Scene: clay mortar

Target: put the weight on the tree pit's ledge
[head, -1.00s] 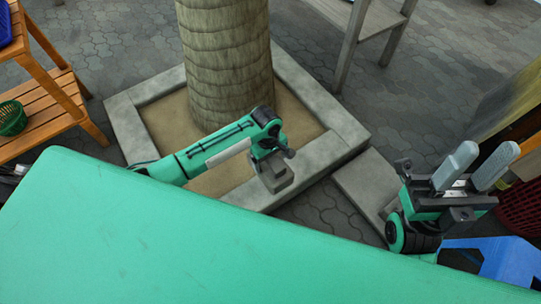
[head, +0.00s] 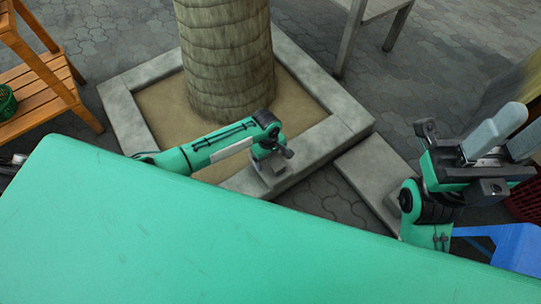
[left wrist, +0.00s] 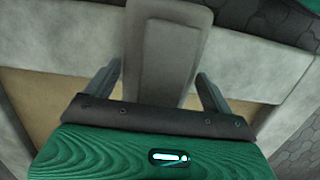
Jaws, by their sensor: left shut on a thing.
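The tree pit (head: 118,105) is a square concrete ledge around sand and a thick trunk, in the head view. My left gripper (head: 272,163) is over its front ledge, near the right corner. It is shut on the grey weight (head: 270,180), largely hidden under the gripper there. In the left wrist view the weight (left wrist: 165,45) is a grey block between the fingers of my left gripper (left wrist: 159,75). Ledge and sand show behind it. I cannot tell whether the weight touches the ledge. My right gripper (head: 518,128) is open and empty at the right.
My green body top fills the front. An orange wooden shelf (head: 35,95) with a green basket stands at the left. A grey bench (head: 362,15) is behind the pit. A concrete slab (head: 380,175) lies right of it. A blue stool (head: 515,250) stands at the right.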

